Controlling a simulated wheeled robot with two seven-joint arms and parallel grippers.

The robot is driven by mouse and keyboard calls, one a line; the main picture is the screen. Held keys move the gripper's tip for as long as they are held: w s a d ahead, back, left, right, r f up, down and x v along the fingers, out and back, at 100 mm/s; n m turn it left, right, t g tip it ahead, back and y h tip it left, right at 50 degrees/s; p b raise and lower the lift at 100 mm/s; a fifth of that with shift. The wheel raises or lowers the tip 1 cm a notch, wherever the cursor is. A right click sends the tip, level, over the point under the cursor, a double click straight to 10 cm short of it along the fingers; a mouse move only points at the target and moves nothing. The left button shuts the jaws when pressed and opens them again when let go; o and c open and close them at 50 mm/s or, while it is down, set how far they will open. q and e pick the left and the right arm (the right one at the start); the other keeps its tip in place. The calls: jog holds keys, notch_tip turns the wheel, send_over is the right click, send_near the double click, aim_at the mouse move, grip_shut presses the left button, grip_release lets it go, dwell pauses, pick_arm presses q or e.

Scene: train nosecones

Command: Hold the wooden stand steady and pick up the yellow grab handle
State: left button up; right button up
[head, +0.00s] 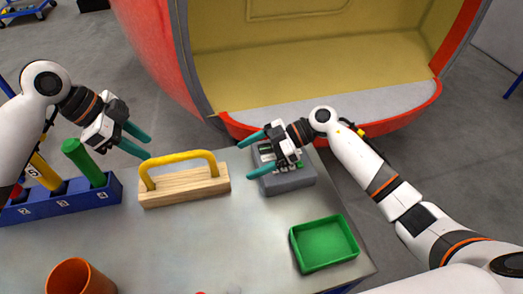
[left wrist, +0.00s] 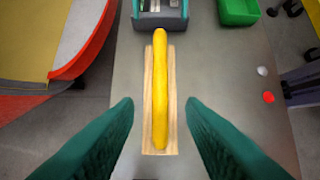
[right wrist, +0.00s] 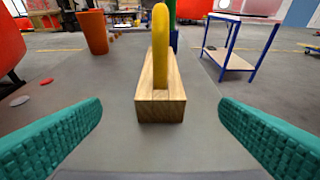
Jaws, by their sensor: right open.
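The yellow grab handle (head: 179,157) stands upright in the wooden stand (head: 185,187) on the table. In the left wrist view the handle (left wrist: 160,90) lies along the top of the stand (left wrist: 150,100), between the finger lines. My left gripper (head: 134,142) is open and empty, just left of and above the stand. My right gripper (head: 257,155) is open and empty, to the right of the stand, over the grey device. In the right wrist view the handle (right wrist: 160,50) and the stand's end (right wrist: 160,105) sit ahead between the open fingers. Neither gripper touches the stand or handle.
A grey device (head: 288,180) stands right of the stand. A green tray (head: 324,243) lies at the front right. A blue rack (head: 80,197) with a green cylinder (head: 84,162) is at left. An orange cup (head: 78,279) stands in front. The red nosecone (head: 165,50) is behind the table.

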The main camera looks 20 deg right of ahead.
aim_at(220, 173)
jog(key=x, duration=0.9)
jog(key=shift+a+f, duration=0.1)
jog(key=shift+a, duration=0.2)
jog(key=c, duration=1.2)
